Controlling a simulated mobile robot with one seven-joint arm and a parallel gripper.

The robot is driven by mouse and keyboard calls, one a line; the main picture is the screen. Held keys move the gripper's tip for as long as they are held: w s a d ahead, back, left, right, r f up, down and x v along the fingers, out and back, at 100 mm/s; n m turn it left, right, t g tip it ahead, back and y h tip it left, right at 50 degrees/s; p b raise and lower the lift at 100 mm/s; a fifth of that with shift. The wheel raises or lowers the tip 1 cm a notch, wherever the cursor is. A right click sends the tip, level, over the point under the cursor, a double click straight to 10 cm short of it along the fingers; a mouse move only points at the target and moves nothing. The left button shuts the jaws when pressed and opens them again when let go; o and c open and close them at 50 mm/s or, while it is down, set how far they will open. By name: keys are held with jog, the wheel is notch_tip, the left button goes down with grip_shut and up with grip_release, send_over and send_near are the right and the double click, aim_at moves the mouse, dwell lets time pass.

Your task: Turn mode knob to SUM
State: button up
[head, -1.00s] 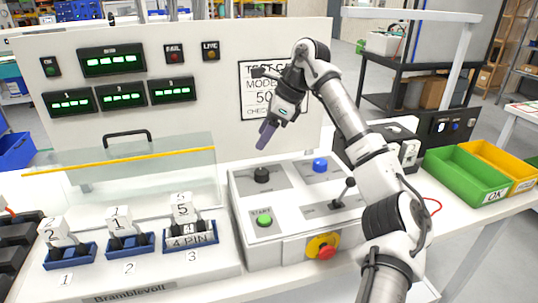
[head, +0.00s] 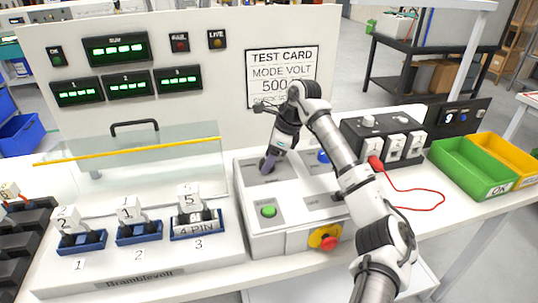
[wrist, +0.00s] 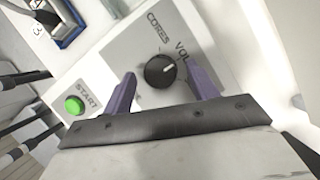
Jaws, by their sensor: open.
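The mode knob (wrist: 161,71) is round and black with a white pointer line, on a grey plate of the control box. In the wrist view the labels CORES and VOL, the latter partly hidden, show beside it. The pointer line aims toward the VOL label. No SUM label shows by the knob. My gripper (wrist: 163,86) is open, its two purple fingers on either side of the knob with gaps visible; whether they touch is unclear. In the head view my gripper (head: 269,164) reaches down over the knob, mostly hiding it.
A green START button (head: 268,211) and a red stop button on yellow (head: 325,238) are on the control box (head: 270,240). A blue button (head: 323,156) is partly behind my arm. The test card (head: 283,77) reads MODE VOLT 500. A clear guard (head: 140,165) stands left.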

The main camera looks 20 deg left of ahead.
jog(key=shift+a+f, duration=0.15)
jog(key=shift+f, duration=0.15)
jog(key=c, duration=1)
